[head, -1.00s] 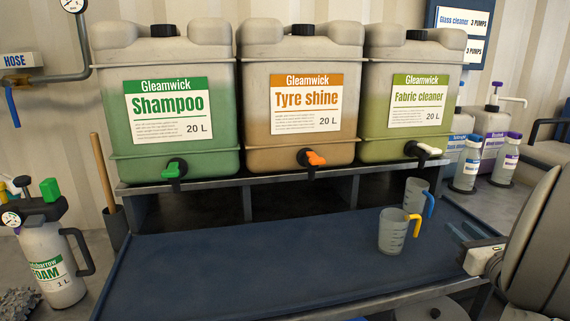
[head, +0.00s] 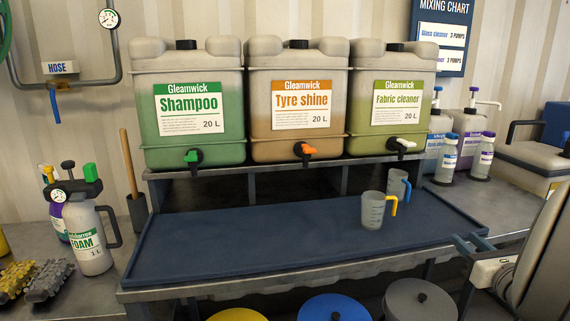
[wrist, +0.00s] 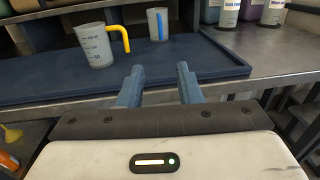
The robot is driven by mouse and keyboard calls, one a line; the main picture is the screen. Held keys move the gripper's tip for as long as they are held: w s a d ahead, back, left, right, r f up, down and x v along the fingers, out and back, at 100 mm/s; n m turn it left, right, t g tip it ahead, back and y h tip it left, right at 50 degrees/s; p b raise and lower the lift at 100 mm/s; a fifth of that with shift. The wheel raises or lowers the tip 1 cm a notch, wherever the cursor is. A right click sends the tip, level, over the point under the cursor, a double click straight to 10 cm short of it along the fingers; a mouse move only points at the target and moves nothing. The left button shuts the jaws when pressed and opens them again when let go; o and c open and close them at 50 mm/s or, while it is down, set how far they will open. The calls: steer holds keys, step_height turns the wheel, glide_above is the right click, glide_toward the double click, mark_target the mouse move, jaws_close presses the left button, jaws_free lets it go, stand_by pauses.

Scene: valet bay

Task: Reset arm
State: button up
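My gripper (wrist: 157,86) is open and empty in the wrist view, its two blue fingers apart above the near edge of the bench. In the head view my gripper (head: 470,243) is at the right, beside the tray's right end. A clear measuring jug with a yellow handle (head: 373,211) stands upright on the dark blue tray (head: 220,255). A second jug with a blue handle (head: 396,184) stands just behind it. Both jugs show beyond my fingers in the wrist view, the yellow-handled one (wrist: 97,46) at left and the blue-handled one (wrist: 157,24) farther back.
Shampoo (head: 190,105), tyre shine (head: 298,100) and fabric cleaner (head: 392,103) drums stand on a shelf behind the tray. A foam sprayer (head: 90,240) stands at left. Round lids (head: 333,308) lie below the bench front. The tray's left and middle are clear.

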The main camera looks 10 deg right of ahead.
steer(key=s+a+r+n+g+y+p, duration=0.2)
steer(key=a+n+g+y+p, duration=0.3)
steer(key=a+n, duration=0.65)
steer(key=s+a+r+n+g+y+p, duration=0.25)
steer(key=a+n+g+p, duration=0.35)
steer(key=a, duration=1.1)
steer(key=s+a+r+n+g+h+p, duration=0.1)
steer(key=s+r+n+g+h+p, duration=0.1)
steer(key=n, duration=0.7)
steer(key=s+a+r+n+g+h+p, duration=0.1)
steer(key=s+r+n+g+h+p, duration=0.1)
steer(key=s+n+h+p, duration=0.3)
steer(key=s+r+n+p, duration=0.1)
steer(key=s+n, duration=0.1)
steer(key=n, duration=0.2)
steer(key=shift+a+n, duration=0.2)
steer(key=shift+n, duration=0.15)
